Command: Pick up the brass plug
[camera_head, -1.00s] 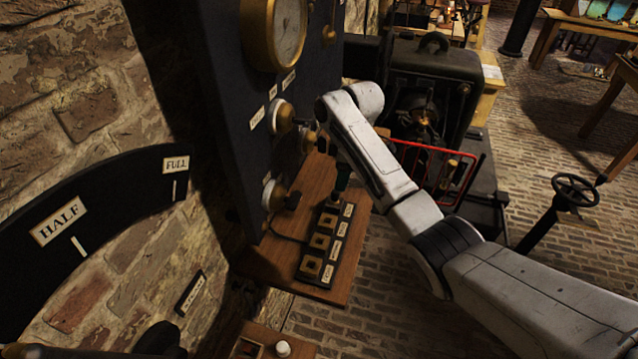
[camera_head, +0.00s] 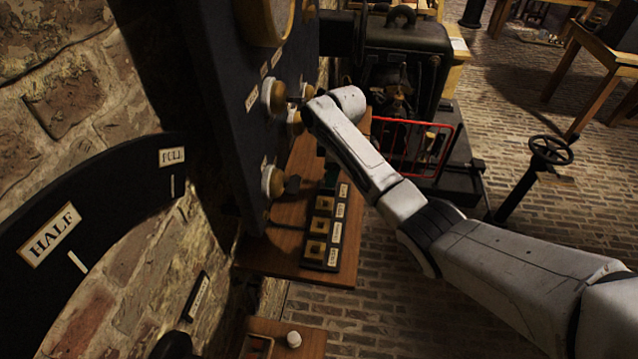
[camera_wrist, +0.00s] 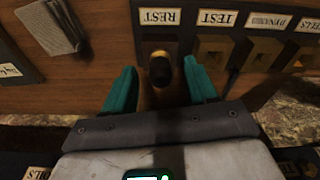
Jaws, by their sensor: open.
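The brass plug (camera_wrist: 160,70) shows in the wrist view as a dark rounded knob with a brass band. It appears to stand at the socket labelled REST. My gripper (camera_wrist: 159,78) is open, with one teal finger on each side of the plug. A gap shows between the plug and each finger. In the head view, my arm hides the plug and most of my gripper. The dark socket block (camera_head: 309,250) lies on the wooden shelf (camera_head: 284,255), with several labelled square sockets.
The dark upright panel (camera_head: 222,100) with brass-rimmed knobs (camera_head: 272,181) stands close to the left of my gripper. A dark machine (camera_head: 405,50) with a red frame (camera_head: 452,143) is behind my arm. A handwheel (camera_head: 551,150) stands at right over open brick floor.

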